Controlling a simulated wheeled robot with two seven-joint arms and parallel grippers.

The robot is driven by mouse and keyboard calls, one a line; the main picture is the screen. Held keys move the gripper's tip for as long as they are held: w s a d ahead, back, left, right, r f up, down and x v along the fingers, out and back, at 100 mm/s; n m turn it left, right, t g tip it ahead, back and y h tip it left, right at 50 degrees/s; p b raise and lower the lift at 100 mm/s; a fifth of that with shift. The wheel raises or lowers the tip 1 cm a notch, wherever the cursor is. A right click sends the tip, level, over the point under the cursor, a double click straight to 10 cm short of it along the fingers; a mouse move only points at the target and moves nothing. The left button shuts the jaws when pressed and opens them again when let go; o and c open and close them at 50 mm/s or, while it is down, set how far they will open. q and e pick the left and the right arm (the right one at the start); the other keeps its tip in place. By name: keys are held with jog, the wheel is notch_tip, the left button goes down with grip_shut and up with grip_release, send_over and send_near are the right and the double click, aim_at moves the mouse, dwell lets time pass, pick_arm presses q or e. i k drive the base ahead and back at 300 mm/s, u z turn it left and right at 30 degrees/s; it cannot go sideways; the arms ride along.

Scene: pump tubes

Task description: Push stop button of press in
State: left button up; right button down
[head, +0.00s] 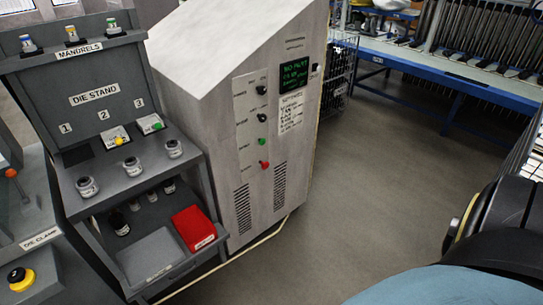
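A tall grey control cabinet (240,120) stands in the middle of the head view. A strip on its front carries two black knobs, a green button (261,143) and a red button (264,165) below it. The small labels beside them are too blurred to read. At the bottom left, a machine marked "DIE CLAMP" (40,238) has a round yellow and black button (17,276) on a grey box. I cannot tell from the labels which of these is the press's stop button. Neither gripper is in view.
A die stand (95,97) with several small dies and a red tray (194,228) stands left of the cabinet. A red-knobbed lever (11,173) rises at the left edge. A blue-edged bench (450,80) is at the back right. Open floor (375,190) lies right of the cabinet.

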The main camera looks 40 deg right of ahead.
aim_at(265, 165)
jog(key=z, duration=0.55)
jog(key=k, duration=0.65)
jog(key=z, duration=0.95)
jog(key=i, duration=0.9)
jog(key=u, duration=0.6)
jog(key=i, duration=0.9)
jog(key=u, duration=0.75)
